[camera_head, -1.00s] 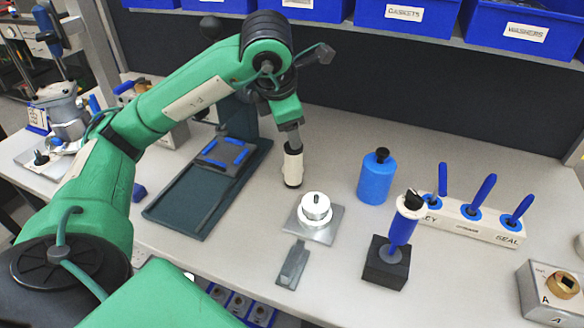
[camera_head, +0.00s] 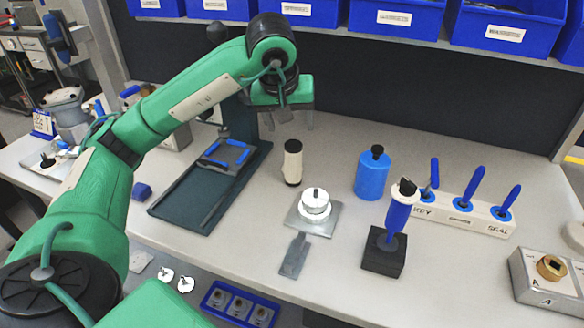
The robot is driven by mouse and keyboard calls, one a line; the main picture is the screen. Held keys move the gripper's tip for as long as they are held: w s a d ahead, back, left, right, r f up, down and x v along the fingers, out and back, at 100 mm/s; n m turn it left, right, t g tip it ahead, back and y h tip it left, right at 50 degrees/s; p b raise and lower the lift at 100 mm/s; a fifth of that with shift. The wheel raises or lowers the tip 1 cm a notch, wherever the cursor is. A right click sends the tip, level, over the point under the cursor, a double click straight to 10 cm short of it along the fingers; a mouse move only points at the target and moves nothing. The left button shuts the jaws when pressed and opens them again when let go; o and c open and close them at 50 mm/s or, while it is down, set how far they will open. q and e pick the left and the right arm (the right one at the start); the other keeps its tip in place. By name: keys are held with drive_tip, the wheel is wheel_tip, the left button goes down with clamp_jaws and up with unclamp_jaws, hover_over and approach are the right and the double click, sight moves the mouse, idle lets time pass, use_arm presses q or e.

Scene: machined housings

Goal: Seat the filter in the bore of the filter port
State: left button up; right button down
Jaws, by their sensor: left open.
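A cream cylinder with dark ends (camera_head: 292,163), which looks like the filter, stands upright on the table. In front of it a metal plate holds a round white fitting with a small knob on top (camera_head: 315,203); I cannot tell whether this is the filter port. My left gripper (camera_head: 291,120) is open and empty, above and behind the cylinder and apart from it. No bore shows clearly. My right gripper is not in view.
A blue bottle (camera_head: 371,174) and a blue-handled tool in a black block (camera_head: 385,250) stand to the right. A white rack (camera_head: 462,220) holds blue-handled tools. A metal block with a brass ring (camera_head: 549,275) sits far right. A dark green tray (camera_head: 180,205) lies left.

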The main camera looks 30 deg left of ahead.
sight(294, 146)
use_arm(q)
drive_tip(key=w+f+m, duration=0.1)
drive_tip(key=f, duration=0.2)
drive_tip(key=w+f+m, duration=0.1)
drive_tip(key=f, duration=0.1)
drive_tip(key=w+a+f+m, duration=0.1)
drive_tip(key=f, duration=0.2)
drive_tip(key=shift+w+f, duration=0.1)
drive_tip(key=shift+f, duration=0.2)
drive_tip(key=x, duration=0.4)
drive_tip(key=shift+a+f, duration=0.25)
drive_tip(key=shift+c, duration=0.4)
drive_tip(key=c, duration=1.1)
drive_tip(key=shift+o, duration=0.2)
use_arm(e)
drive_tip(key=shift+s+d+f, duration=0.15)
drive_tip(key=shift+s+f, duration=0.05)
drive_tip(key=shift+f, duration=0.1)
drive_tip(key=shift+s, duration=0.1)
